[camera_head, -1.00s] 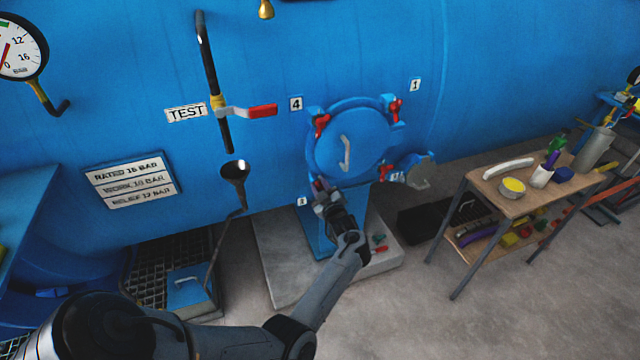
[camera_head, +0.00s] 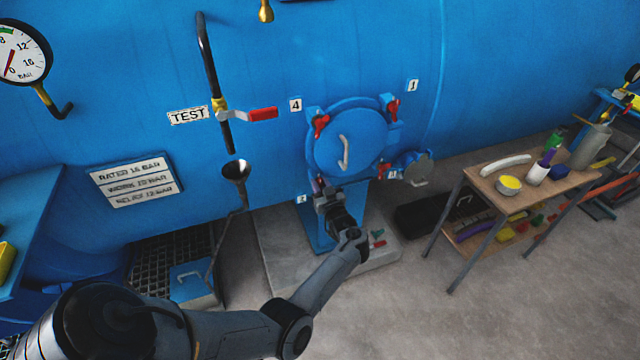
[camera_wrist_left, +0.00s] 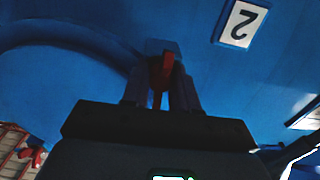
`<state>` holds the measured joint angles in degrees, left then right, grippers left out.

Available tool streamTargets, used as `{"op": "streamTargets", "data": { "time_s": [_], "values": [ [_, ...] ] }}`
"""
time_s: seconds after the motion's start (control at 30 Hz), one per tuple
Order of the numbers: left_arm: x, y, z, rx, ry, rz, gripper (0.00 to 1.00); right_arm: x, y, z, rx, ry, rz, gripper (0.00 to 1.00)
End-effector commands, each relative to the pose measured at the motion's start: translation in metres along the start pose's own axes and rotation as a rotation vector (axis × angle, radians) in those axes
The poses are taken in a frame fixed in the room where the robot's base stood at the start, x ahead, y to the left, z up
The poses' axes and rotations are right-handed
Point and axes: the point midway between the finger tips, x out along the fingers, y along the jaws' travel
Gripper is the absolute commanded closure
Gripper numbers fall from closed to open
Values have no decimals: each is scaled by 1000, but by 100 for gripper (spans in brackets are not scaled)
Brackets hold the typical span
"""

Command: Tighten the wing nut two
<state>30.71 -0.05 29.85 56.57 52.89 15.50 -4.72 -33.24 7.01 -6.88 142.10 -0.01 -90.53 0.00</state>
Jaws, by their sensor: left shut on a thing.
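The round blue door (camera_head: 347,140) with a pale handle is on the big blue vessel. Red wing nuts sit around its rim: one at the upper left (camera_head: 320,124), one at the upper right (camera_head: 392,108) and one at the lower right (camera_head: 382,171). My left gripper (camera_head: 321,192) is at the door's lower left rim and largely hides the wing nut there. In the left wrist view, my left gripper (camera_wrist_left: 163,77) is shut on a red wing nut (camera_wrist_left: 166,68), beside a label reading 2 (camera_wrist_left: 240,22). My right gripper is not in view.
A red-handled TEST valve (camera_head: 262,114) and a funnel (camera_head: 236,171) are left of the door. A round flange (camera_head: 415,167) juts out at its lower right. A trolley (camera_head: 478,182) with tools stands at the right. A concrete plinth (camera_head: 285,262) lies below.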

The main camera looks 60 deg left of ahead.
Motion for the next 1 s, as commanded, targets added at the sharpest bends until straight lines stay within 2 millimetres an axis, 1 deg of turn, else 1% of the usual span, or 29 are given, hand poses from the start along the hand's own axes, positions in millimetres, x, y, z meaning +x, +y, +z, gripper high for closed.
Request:
{"op": "streamTargets", "data": {
  "time_s": [0.37, 0.4, 0.47, 0.5, 0.53, 0.83, 1.0],
  "values": [
    [0, 0, 2, 6, -3, 0, 100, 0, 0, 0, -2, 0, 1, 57],
    [0, 0, 2, 6, -3, 0, 69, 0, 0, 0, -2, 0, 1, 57],
    [0, 0, 2, 6, -3, 0, 60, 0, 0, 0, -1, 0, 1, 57],
    [0, 0, 2, 5, -3, 0, 53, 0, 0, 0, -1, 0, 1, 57],
    [0, 0, 1, 5, -3, 0, 51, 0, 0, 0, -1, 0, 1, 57],
    [-1, 0, 0, 4, -1, 0, 51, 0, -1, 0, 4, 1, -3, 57],
    [-14, 0, 1, 4, -2, 2, 51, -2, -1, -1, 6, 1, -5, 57]
  ]
}}
